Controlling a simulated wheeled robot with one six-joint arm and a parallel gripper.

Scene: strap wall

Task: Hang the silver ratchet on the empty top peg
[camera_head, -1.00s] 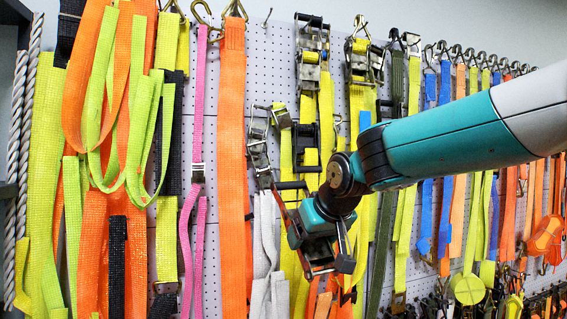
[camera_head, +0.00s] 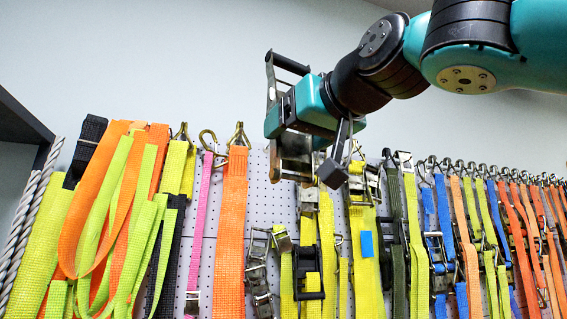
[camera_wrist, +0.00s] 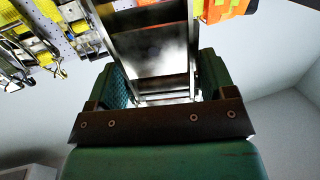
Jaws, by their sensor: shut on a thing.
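The silver ratchet (camera_head: 293,152) is held up at the top edge of the pegboard, in front of the bare wall. Its frame and dark cross handle rise above my gripper (camera_head: 290,112), and its silver lower part hangs below. In the wrist view the ratchet's metal frame (camera_wrist: 155,52) lies between the two teal fingers of my gripper, which are shut on it. The empty top peg cannot be made out; the ratchet and gripper cover part of the board's upper edge.
An orange strap (camera_head: 232,215) on a hook hangs left of the ratchet, with a pink strap (camera_head: 201,215) beyond it. Yellow straps with ratchets (camera_head: 365,245) hang below and to the right. The wall (camera_head: 150,60) above the board is clear.

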